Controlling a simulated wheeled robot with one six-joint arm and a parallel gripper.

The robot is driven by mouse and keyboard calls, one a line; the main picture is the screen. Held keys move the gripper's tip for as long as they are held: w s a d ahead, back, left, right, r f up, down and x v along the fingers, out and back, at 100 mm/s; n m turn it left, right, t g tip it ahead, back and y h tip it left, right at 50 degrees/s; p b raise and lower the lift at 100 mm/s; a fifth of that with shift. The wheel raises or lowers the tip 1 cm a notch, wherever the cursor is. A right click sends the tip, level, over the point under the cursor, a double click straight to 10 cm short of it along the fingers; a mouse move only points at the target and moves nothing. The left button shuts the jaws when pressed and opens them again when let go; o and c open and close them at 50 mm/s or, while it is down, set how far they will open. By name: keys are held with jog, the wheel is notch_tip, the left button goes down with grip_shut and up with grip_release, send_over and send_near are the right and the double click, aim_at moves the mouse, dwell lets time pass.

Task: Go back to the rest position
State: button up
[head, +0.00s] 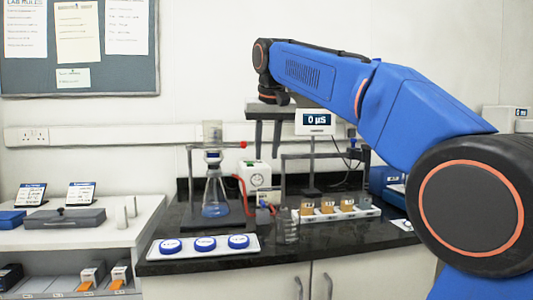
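My gripper (264,150) hangs from the end of my blue arm, fingers pointing down, above the back middle of the dark counter (300,252). Its two grey fingers stand apart, and only the wall and a white box show between them. It looks open and empty. A glass flask (215,195) with blue liquid stands to its left on the counter. A clear cylinder (213,132) stands above the flask, over a dark and white collar piece. A white box with a dial (257,176) stands behind and below the gripper.
A white tray (204,257) with three blue-lidded dishes lies front left. Several amber-filled bottles (328,203) stand in a white rack, beside a clear glass vessel (287,227). A grey frame (326,156) and a display reading 0 µS (315,121) stand behind. A white side bench (70,240) is left.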

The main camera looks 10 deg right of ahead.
jog(key=s+d+f, duration=0.3)
jog(key=s+f, duration=0.8)
jog(key=f, duration=0.2)
jog(key=s+d+f, duration=0.4)
jog(key=s+f, duration=0.8)
jog(key=f, duration=0.1)
jog(key=s+d+f, duration=0.4)
jog(key=s+f, duration=0.8)
jog(key=f, duration=0.1)
jog(key=shift+s+f+n, duration=0.15)
jog(key=shift+f+n, duration=0.15)
jog(key=shift+f, duration=0.1)
